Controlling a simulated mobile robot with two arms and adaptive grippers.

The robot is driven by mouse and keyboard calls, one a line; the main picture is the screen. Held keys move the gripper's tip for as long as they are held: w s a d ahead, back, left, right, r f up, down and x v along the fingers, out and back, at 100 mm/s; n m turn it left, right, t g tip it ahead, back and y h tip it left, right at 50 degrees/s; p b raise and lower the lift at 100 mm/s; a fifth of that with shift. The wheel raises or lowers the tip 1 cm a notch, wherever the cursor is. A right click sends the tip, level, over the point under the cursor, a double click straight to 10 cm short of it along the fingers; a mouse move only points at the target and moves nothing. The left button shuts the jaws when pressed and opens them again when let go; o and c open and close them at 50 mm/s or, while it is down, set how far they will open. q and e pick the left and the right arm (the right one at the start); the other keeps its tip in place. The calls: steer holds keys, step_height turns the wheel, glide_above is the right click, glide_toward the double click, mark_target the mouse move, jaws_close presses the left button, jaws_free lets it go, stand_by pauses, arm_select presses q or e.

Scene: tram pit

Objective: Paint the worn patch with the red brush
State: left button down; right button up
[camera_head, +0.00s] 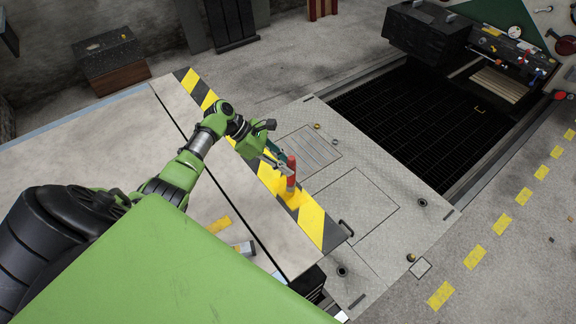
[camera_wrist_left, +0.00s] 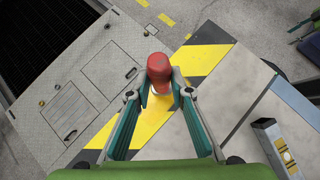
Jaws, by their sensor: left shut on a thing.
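My left gripper (camera_head: 282,168) is shut on the red brush (camera_head: 291,172), whose red handle stands roughly upright between the fingertips. In the left wrist view the red brush (camera_wrist_left: 159,70) shows from above, with the left gripper (camera_wrist_left: 160,88) fingers on both sides of it. The brush is over the yellow and black striped band (camera_head: 312,216) along the edge of the light panel. Its lower end is at or just above a yellow area; I cannot tell if it touches. The worn patch cannot be clearly made out. My right gripper is not in view.
A metal plate floor (camera_head: 370,185) with hatch outlines lies right of the stripe, beside a dark grated pit (camera_head: 410,115). A black box (camera_head: 427,32) stands at the far edge. A level-like tool (camera_wrist_left: 272,146) lies on the light panel. A small handle (camera_head: 346,228) is near the stripe's end.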

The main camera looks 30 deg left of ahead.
arm_select(q)
steer(key=w+a+b, duration=0.3)
steer(key=a+b, duration=0.4)
steer(key=a, duration=0.1)
steer(key=shift+a, duration=0.3)
stand_by(1.2)
steer(key=p, duration=0.1)
steer(key=d+p, duration=0.1)
steer(key=p, duration=0.1)
steer(key=shift+s+d+r, duration=0.1)
steer(key=shift+s+d, duration=0.2)
steer(key=p, duration=0.1)
steer(key=d+p, duration=0.1)
steer(key=shift+s+d+p, duration=0.25)
steer(key=shift+s+p, duration=0.05)
